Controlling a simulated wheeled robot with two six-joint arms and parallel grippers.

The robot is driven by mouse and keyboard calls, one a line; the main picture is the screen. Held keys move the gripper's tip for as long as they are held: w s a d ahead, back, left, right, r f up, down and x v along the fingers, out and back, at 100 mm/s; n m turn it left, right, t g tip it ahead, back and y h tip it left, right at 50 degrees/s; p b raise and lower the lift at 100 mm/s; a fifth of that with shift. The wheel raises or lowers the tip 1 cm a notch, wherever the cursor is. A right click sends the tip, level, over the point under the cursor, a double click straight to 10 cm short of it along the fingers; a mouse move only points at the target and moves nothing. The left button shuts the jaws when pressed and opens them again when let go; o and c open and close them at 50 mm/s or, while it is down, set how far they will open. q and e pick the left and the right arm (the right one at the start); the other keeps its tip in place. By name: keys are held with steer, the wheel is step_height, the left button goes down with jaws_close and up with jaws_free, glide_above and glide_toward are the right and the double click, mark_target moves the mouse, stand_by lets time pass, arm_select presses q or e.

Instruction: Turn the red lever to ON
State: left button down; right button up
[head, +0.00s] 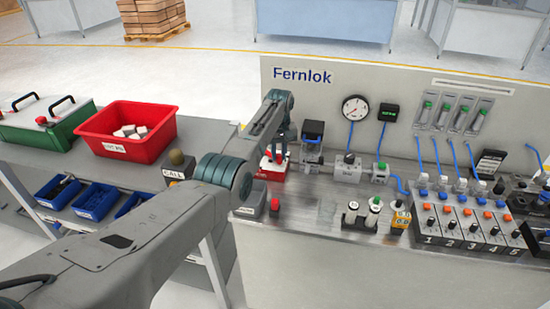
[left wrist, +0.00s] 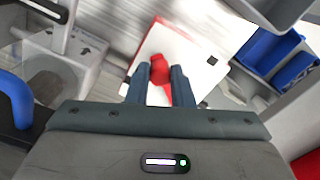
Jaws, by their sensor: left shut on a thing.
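The red lever (left wrist: 158,68) shows in the left wrist view, on a white-topped plate (left wrist: 190,55) with a red edge. Its box is the red and white one (head: 270,168) at the left end of the bench in the head view. My left gripper (left wrist: 160,84) is shut on the lever, with one dark finger on each side. In the head view my left gripper (head: 279,150) reaches down over the box and hides most of the lever there. No ON marking is readable. My right gripper is not in view.
The metal bench (head: 320,205) holds a grey box with a red button (head: 274,205), a dark-topped device (head: 313,134), small cylinders (head: 352,213) and a numbered valve row (head: 460,225). A red bin (head: 127,151) stands left.

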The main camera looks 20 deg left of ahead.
arm_select(q)
steer(key=shift+w+d+n, duration=0.2)
steer(key=shift+w+n, duration=0.3)
steer(key=shift+n, duration=0.3)
steer(key=c, duration=1.3)
jaws_free()
steer(key=shift+w, duration=0.1)
step_height(320, 180, up, 11)
steer(key=shift+f+b, duration=0.15)
steer(key=shift+b, duration=1.1)
